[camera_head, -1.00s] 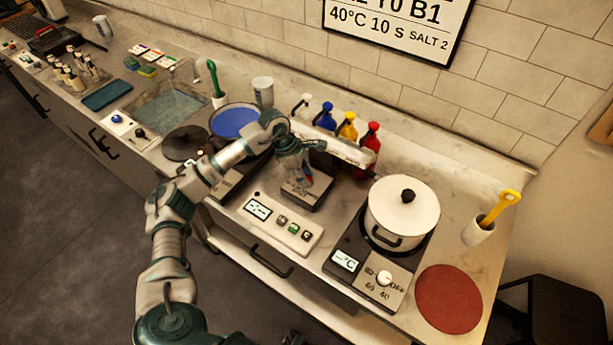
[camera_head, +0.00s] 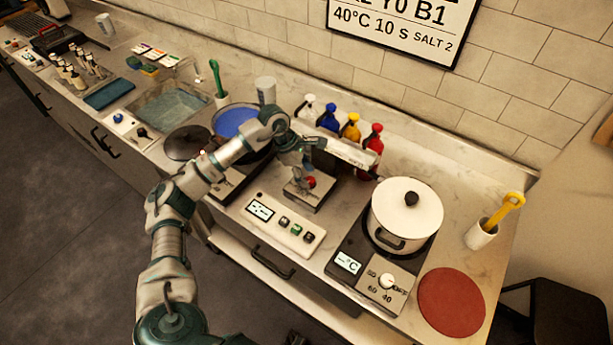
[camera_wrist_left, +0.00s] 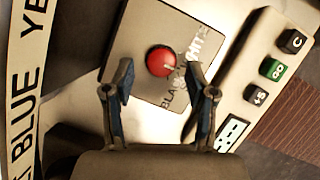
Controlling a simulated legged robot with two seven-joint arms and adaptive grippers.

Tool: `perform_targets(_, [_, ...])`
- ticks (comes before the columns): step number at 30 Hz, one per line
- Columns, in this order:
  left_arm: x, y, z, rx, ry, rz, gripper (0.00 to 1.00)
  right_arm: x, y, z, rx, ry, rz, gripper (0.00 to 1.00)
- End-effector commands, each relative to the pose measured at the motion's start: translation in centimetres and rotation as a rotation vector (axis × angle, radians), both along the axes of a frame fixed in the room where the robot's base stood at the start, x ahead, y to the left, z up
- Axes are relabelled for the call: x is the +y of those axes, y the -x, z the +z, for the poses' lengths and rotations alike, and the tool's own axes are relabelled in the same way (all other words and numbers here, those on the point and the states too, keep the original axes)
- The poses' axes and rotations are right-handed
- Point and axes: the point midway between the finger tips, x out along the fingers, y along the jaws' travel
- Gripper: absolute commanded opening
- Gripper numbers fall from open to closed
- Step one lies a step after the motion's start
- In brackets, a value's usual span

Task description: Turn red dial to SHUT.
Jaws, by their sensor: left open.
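The red dial (camera_wrist_left: 161,61) is a round red knob on a dark square plate (camera_wrist_left: 135,45) with white and black lettering, partly readable as "BLA" and "HIT". In the head view the red dial (camera_head: 311,181) shows on its small box between the control panel and the bottles. My left gripper (camera_wrist_left: 160,88) is open, its two fingers apart on either side of and just short of the dial in the wrist view. In the head view my left gripper (camera_head: 301,172) hangs over the box and hides part of it.
A control panel (camera_head: 284,224) with a display and buttons lies in front of the box. A white pot (camera_head: 405,213) stands on a hotplate to the right. Several coloured bottles (camera_head: 352,129) stand behind.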

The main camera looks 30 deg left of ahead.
Motion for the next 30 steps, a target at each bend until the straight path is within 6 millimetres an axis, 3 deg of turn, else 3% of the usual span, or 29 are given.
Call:
perform_targets(9, [3.0, 0.5, 6.4, -0.001, 0.0, 0.003, 0.57, 0.0, 0.0, 0.0, 0.0, 0.002, 0.0, 0.0])
perform_targets(13, [3.8, 0.7, 8.2, 0.001, 0.001, 0.003, 0.57, 0.0, 0.0, 0.0, 0.001, 0.002, 0.0, 0.0])
perform_targets(18, [4.3, 0.8, 9.3, 0.003, 0.0, 0.001, 0.57, 0.0, 0.0, 0.0, 0.001, 0.002, 0.0, 0.0])
perform_targets(30, [4.3, 0.9, 9.4, 0.004, 0.0, 0.001, 0.57, -0.1, -0.1, 0.0, 0.001, 0.003, 0.0, 0.0])
